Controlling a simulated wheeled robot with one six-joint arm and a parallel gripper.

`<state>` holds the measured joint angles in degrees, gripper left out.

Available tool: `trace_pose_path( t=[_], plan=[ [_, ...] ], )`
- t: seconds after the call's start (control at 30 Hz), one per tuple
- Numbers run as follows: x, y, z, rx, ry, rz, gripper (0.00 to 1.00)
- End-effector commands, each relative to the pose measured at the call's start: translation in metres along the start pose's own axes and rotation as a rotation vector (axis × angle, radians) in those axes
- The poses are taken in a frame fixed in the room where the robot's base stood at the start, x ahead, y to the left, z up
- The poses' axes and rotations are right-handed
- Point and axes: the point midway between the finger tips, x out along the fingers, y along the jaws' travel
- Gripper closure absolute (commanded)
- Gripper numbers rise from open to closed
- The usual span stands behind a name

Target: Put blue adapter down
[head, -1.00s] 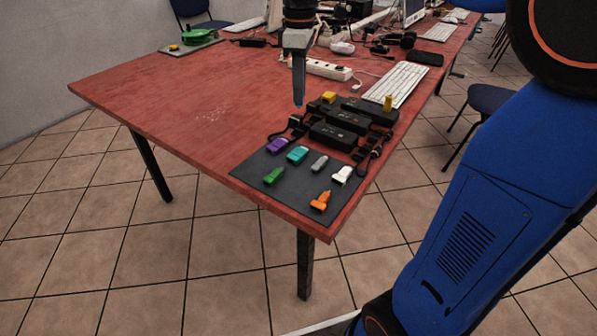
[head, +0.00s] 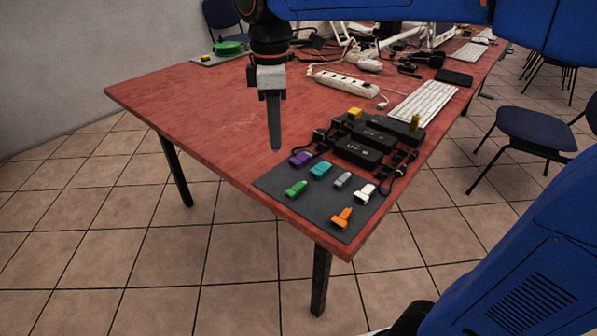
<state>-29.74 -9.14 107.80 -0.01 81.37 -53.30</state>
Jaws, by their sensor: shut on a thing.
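My gripper (head: 276,148) points down over the red table (head: 190,110), behind and left of the dark mat. It is shut, its fingers seen nearly edge-on. The blue adapter is not clearly visible now; the fingers hide what they hold. On the dark mat (head: 312,205) lie several small adapters: purple (head: 301,159), teal (head: 320,170), green (head: 296,189), grey (head: 343,180), white (head: 365,194) and orange (head: 342,217). My fingertips look closest to the purple one and apart from it.
Black boxes (head: 358,148) with dark cables stand behind the mat. A yellow piece (head: 355,113) and another yellow piece (head: 416,122) are by them. A white keyboard (head: 423,104) and power strip (head: 346,84) lie farther back. The table's left part is clear.

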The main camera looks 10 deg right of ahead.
Motion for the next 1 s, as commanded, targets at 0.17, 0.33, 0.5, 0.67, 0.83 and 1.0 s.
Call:
trace_pose_path(
  t=[0.17,0.33,0.5,0.67,0.83,1.0],
  plan=[
    [0.03,0.0,0.001,0.001,-0.001,-0.002,1.0],
    [0.043,0.0,0.0,0.001,0.0,0.0,1.0],
    [0.056,0.0,0.001,0.001,-0.001,-0.001,1.0],
    [0.076,0.0,0.001,0.001,-0.001,-0.001,1.0],
    [0.08,0.001,0.0,0.001,0.001,0.001,1.0],
    [0.081,0.0,0.0,0.001,0.0,0.0,1.0]
  ],
)
